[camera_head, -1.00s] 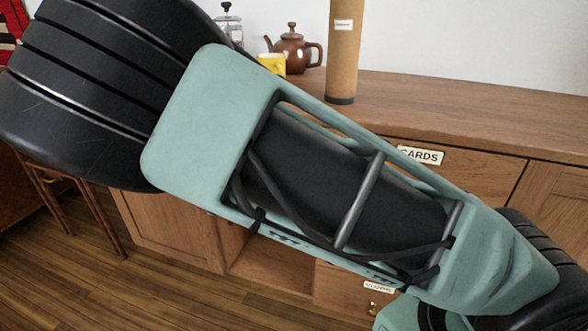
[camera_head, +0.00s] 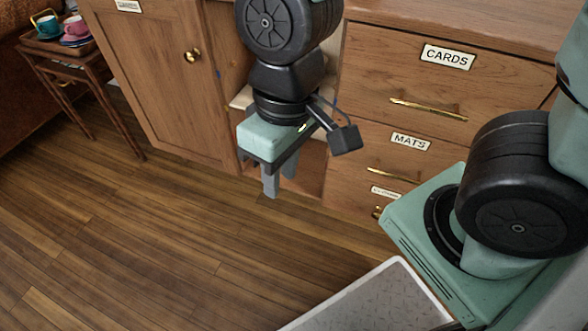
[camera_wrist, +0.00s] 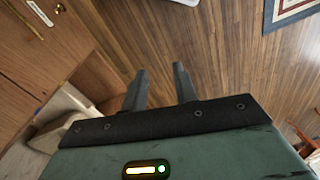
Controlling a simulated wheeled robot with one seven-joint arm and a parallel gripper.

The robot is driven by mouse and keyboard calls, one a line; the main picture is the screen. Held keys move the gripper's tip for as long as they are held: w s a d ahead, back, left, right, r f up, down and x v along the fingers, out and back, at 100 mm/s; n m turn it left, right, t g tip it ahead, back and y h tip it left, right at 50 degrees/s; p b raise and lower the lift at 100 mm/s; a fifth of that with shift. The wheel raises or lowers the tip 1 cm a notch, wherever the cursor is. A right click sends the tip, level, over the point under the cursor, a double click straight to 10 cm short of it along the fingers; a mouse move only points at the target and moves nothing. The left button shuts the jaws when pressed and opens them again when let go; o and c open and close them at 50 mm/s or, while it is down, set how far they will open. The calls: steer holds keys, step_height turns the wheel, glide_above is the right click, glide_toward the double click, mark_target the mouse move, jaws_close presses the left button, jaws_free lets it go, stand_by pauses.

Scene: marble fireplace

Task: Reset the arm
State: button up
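My gripper (camera_head: 279,185) hangs in the head view in front of the wooden cabinet (camera_head: 165,75), above the floor, with its fingers pointing down. In the wrist view the two grey fingers (camera_wrist: 160,88) stand apart with bare floor showing between them. The gripper is open and holds nothing. My arm is folded down from the top of the head view, and its lower links fill the right side.
The cabinet has drawers labelled CARDS (camera_head: 447,57) and MATS (camera_head: 410,142), with brass handles. An open compartment lies behind my gripper. A small wooden table at left bears a tray with cups (camera_head: 47,27). The plank floor (camera_head: 170,240) at left is clear.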

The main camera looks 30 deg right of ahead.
steer(key=s+r+n, duration=0.1)
steer(key=s+n, duration=0.1)
steer(key=shift+s+d+r+h, duration=0.3)
steer(key=shift+d+r, duration=0.05)
step_height(320, 180, up, 30)
steer(key=p, duration=3)
